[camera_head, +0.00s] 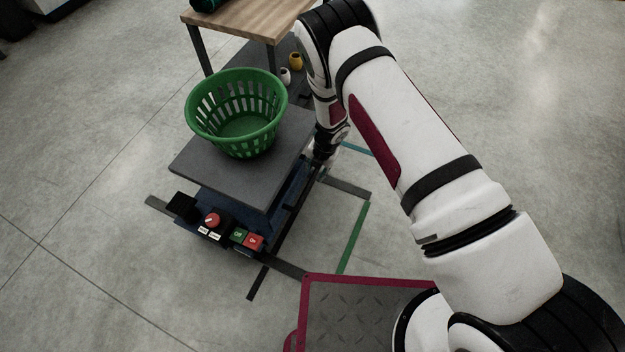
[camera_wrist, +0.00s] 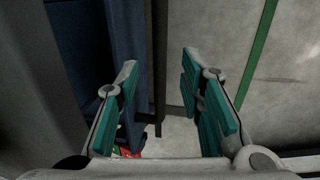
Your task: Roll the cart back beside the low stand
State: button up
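A grey-topped unit with a blue body (camera_head: 222,176) stands at centre left in the head view, with a control box (camera_head: 218,228) on its near side. A green slatted basket (camera_head: 237,112) sits on its top. A wooden-topped table (camera_head: 250,18) stands behind it. I cannot tell for certain which one is the cart and which the low stand. My gripper (camera_head: 322,158) is low at the grey-topped unit's right side, partly hidden by my arm. In the wrist view my gripper (camera_wrist: 160,75) is open, with teal pads apart. A dark bar (camera_wrist: 159,65) shows beyond the gap; contact is not visible.
A white spool-like item (camera_head: 285,76) and a yellow one (camera_head: 296,61) sit on a dark low surface under the wooden top. A green floor line (camera_head: 353,238) lies right of the unit. A magenta-edged plate (camera_head: 350,310) is at the bottom. The floor at left is clear.

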aim_at(312, 179)
jog(key=f, duration=0.2)
jog(key=f+b, duration=0.1)
jog(key=f, duration=0.1)
jog(key=a+f+b, duration=0.1)
jog(key=shift+w+f, duration=0.15)
jog(key=shift+f, duration=0.25)
grip_shut()
